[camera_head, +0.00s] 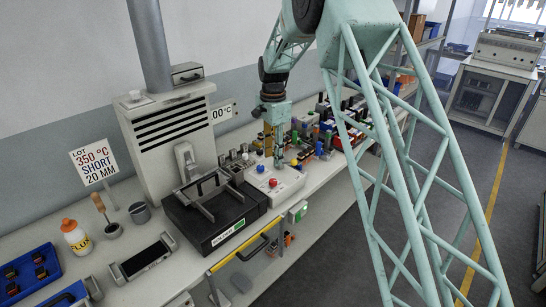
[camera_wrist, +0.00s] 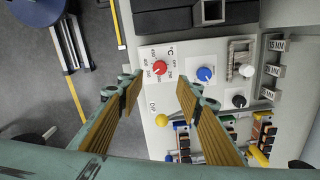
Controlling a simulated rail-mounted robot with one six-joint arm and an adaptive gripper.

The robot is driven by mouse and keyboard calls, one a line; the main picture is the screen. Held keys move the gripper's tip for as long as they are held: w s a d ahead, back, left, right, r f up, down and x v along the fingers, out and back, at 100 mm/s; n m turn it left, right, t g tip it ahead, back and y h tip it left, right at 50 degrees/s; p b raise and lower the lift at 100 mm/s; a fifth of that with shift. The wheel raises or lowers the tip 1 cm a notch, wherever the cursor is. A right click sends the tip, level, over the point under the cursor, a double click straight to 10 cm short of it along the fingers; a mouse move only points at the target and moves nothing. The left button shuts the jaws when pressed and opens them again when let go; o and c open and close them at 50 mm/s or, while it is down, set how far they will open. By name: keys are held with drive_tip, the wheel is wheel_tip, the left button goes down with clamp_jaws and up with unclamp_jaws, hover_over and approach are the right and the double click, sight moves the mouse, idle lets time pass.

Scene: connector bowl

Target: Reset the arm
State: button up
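My gripper (camera_head: 277,150) hangs above the bench near the control panel in the head view. In the wrist view its two ribbed fingers (camera_wrist: 158,92) are spread apart with nothing between them, so it is open and empty. The white control panel (camera_wrist: 185,50) lies below and beyond the fingertips, with a red knob (camera_wrist: 160,68), a blue knob (camera_wrist: 205,74) and a black knob (camera_wrist: 239,100). The red knob (camera_head: 272,183) and blue knob (camera_head: 261,168) also show in the head view, just below my gripper. I cannot tell the exact height of the fingertips above the panel.
A black heater box (camera_head: 193,235) stands left of the panel, before a vented hood (camera_head: 165,135). Coloured connectors (camera_head: 318,143) crowd the bench to the right. A sign (camera_head: 93,162) reads 350 °C SHORT 20 MM. A bottle (camera_head: 75,236) and blue tray (camera_head: 30,275) stand at left.

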drive_tip(key=s+d+r+n+t, duration=0.1)
drive_tip(key=s+d+r, duration=0.45)
drive_tip(key=r, duration=0.35)
drive_tip(key=s+d+r+n, duration=0.2)
drive_tip(key=s+d+r, duration=0.2)
drive_tip(key=s+r, duration=0.3)
drive_tip(key=s+d+r+n+t+b, duration=0.1)
drive_tip(key=s+d+r, duration=0.3)
drive_tip(key=s+r, duration=0.25)
drive_tip(key=s+d+r+n+b, duration=0.1)
drive_tip(key=s+d+r, duration=0.35)
drive_tip(key=s, duration=0.35)
drive_tip(key=s+d+r+n+t, duration=0.1)
drive_tip(key=s+d+r+n, duration=0.15)
drive_tip(key=s, duration=0.65)
drive_tip(key=s+d+r+n, duration=0.1)
drive_tip(key=s+d, duration=0.2)
drive_tip(key=s, duration=0.6)
drive_tip(key=s+d+f+n, duration=0.1)
drive_tip(key=s+f, duration=0.1)
drive_tip(key=s, duration=0.7)
drive_tip(key=s+d+f+n+t+b, duration=0.1)
drive_tip(key=s+f, duration=0.2)
drive_tip(key=s, duration=0.6)
drive_tip(key=shift+s+d+f+n, duration=0.15)
drive_tip(key=shift+s+d+n, duration=0.1)
drive_tip(key=shift+d+n, duration=0.15)
